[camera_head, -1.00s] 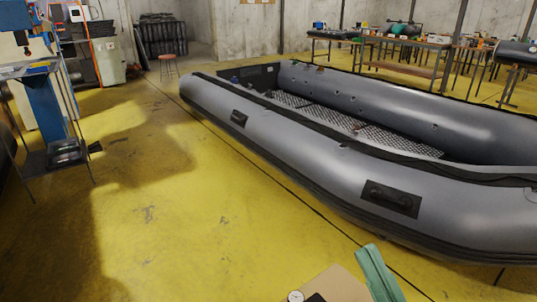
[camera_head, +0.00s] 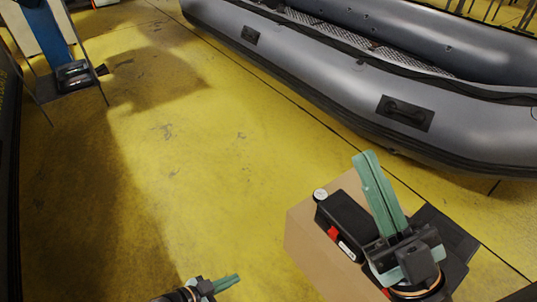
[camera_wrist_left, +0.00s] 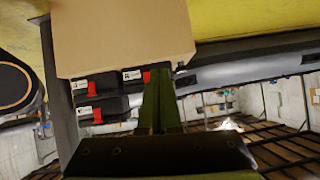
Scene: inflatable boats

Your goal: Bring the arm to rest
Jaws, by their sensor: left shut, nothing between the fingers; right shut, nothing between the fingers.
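My left gripper (camera_head: 234,278) shows at the bottom edge of the head view, its green fingers together with nothing between them. Most of its arm is outside that view. In the left wrist view its green fingers (camera_wrist_left: 160,76) are shut and empty. My right gripper (camera_head: 367,160) stands in front of a tan box-like surface (camera_head: 303,240) at lower right in the head view. Its long green fingers point up and are shut with nothing in them.
A black unit (camera_head: 347,218) with a red tab lies by the tan surface; similar black units (camera_wrist_left: 98,110) show in the left wrist view. A grey inflatable boat (camera_head: 330,80) lies at upper right. Yellow floor (camera_head: 200,200) is clear at centre. A blue stand (camera_head: 52,35) is at upper left.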

